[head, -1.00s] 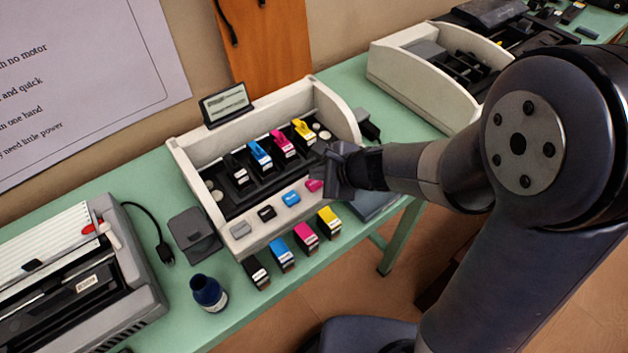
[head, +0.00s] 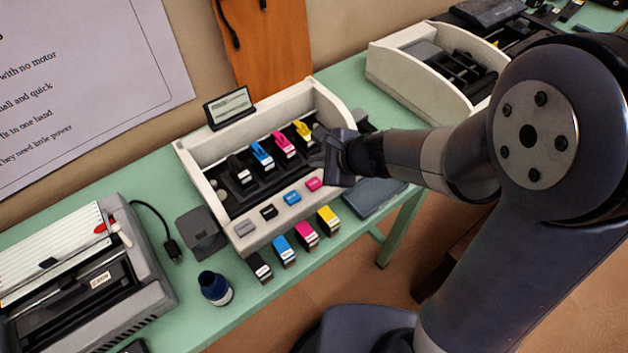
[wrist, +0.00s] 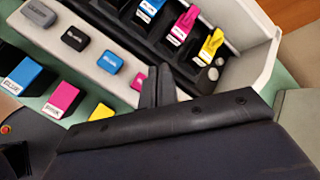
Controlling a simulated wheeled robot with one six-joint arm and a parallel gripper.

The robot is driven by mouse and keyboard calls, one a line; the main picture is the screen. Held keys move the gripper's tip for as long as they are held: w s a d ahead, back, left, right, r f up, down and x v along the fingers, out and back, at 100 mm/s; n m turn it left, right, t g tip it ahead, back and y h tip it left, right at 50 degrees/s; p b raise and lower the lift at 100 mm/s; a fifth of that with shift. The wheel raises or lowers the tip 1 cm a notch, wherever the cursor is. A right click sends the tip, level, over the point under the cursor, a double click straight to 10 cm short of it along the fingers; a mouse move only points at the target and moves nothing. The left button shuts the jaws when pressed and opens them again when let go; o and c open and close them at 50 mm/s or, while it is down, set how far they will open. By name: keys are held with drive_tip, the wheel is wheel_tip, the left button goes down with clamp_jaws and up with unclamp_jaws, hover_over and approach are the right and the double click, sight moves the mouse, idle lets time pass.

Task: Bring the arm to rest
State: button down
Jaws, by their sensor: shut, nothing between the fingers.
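My gripper (head: 328,158) is shut and empty. In the head view it is over the right end of the white printer unit (head: 186,160), close to the yellow cartridge (head: 303,131). In the wrist view its closed fingers (wrist: 157,88) point up toward the printer's front panel, and my wrist covers the lower right of that picture. My arm reaches in from the right side of the head view. Whether the fingertips touch the printer, I cannot tell.
Black, cyan, magenta and yellow cartridges sit in the printer, and several more (head: 305,236) stand before it on the green table (head: 190,311). A blue ink bottle (head: 214,287) and another printer (head: 92,285) are at left. A white tray unit (head: 425,85) stands behind my arm.

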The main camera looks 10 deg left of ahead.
drive_tip(key=shift+f, duration=0.1)
drive_tip(key=shift+f+b, duration=0.95)
drive_tip(key=shift+f, duration=0.25)
drive_tip(key=shift+r+p, duration=0.3)
drive_tip(key=shift+p, duration=0.5)
wheel_tip(320, 180, up, 6)
drive_tip(key=p, duration=0.5)
drive_tip(key=shift+f, duration=0.15)
drive_tip(key=shift+f, duration=0.15)
